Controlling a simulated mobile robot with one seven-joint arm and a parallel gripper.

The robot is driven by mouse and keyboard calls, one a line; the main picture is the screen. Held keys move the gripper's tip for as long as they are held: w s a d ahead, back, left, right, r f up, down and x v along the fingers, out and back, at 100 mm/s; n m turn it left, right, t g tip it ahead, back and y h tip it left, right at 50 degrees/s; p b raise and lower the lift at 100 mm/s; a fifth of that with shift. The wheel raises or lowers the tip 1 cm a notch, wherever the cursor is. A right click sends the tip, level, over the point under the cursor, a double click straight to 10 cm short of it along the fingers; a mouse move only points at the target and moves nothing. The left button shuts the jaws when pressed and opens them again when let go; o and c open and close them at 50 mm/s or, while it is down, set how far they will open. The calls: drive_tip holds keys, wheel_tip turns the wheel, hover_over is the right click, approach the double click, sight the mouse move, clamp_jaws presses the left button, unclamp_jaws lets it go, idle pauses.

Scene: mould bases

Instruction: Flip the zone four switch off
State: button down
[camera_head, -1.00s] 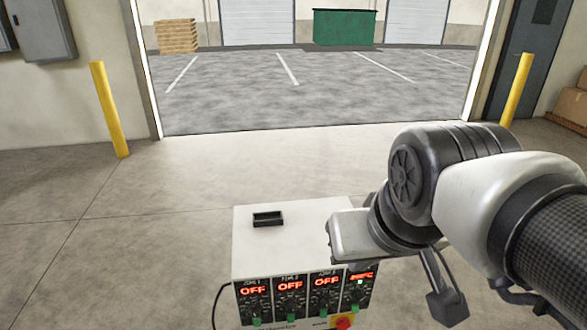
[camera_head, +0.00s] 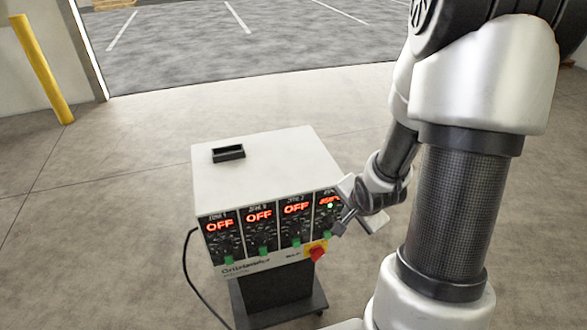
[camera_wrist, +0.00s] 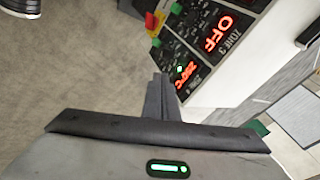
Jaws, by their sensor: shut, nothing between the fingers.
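The white control box (camera_head: 265,160) stands on a dark cart, with a row of zone panels on its front. The zone four panel (camera_head: 328,205) is the rightmost; its red display shows a temperature reading, also in the wrist view (camera_wrist: 186,76). Its green switch (camera_head: 338,229) is at the panel's bottom and shows in the wrist view (camera_wrist: 156,70) just beyond my fingertips. My gripper (camera_head: 344,220) is shut and empty, its tips close to that switch; I cannot tell if they touch. The other zone displays read OFF (camera_head: 296,208).
A red knob on a yellow plate (camera_head: 316,252) sits just below and left of the zone four switch. The zone three switch (camera_head: 296,242) is close on the left. A black cable (camera_head: 190,275) hangs at the box's left. Floor around is clear.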

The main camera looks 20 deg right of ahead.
wheel_tip(320, 180, down, 10)
drive_tip(key=m+t+y+b, duration=0.1)
drive_tip(key=m+b, duration=0.1)
drive_tip(key=m, duration=0.2)
drive_tip(key=shift+s+d+y, duration=0.2)
drive_tip(key=shift+s+y, duration=0.05)
drive_tip(key=shift+y, duration=0.05)
drive_tip(key=b, duration=0.3)
approach(327, 233)
wheel_tip(327, 233, down, 5)
drive_tip(key=w, duration=0.1)
drive_tip(key=shift+x, duration=1)
drive_tip(key=shift+a+b, duration=0.15)
drive_tip(key=shift+b, duration=0.15)
